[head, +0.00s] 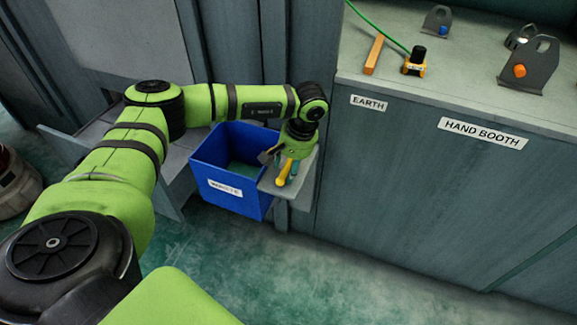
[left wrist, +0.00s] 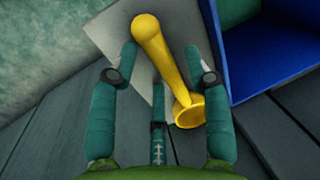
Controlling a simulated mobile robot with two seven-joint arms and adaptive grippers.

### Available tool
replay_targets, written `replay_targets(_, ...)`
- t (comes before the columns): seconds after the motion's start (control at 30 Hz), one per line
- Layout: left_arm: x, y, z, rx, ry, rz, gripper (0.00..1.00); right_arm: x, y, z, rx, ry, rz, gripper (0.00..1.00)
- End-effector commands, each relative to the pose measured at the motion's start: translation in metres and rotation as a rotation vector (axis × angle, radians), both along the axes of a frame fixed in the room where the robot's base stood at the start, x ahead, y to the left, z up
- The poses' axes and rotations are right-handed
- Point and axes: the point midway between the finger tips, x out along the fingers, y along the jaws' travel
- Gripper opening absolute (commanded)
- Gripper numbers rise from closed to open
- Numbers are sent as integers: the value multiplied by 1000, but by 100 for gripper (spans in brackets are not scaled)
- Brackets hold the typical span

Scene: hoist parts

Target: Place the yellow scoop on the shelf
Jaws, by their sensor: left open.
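The yellow scoop (head: 284,172) is at the small grey shelf (head: 269,188) beside the blue bin. In the left wrist view the scoop (left wrist: 160,53) has its rounded handle end at the top and its cup lower right, over the pale shelf plate (left wrist: 103,37). My left gripper (head: 286,171) is open, with its teal fingers on both sides of the scoop. In the left wrist view a gap shows between the handle and each finger (left wrist: 161,60). I cannot tell whether the scoop rests fully on the shelf. My right gripper is not in view.
The blue bin (head: 231,198) with a white label stands just left of the shelf and shows in the left wrist view (left wrist: 270,50). A grey counter (head: 440,95) on the right holds an orange bar (head: 374,54), a yellow-black part (head: 415,62) and grey brackets. Green floor in front is clear.

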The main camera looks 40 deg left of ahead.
Motion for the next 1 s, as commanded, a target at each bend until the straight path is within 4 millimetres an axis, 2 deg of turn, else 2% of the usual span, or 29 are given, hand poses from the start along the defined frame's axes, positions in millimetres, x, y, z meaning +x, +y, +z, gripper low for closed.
replay_targets(0.3,4,-14,70,0,-6,-1,49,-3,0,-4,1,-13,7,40)
replay_targets(0.5,5,-21,100,0,-3,-1,49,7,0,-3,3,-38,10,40)
replay_targets(0.7,5,-23,111,1,-2,0,49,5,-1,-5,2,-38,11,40)
replay_targets(1.0,5,-25,111,-7,-1,3,49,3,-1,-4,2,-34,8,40)
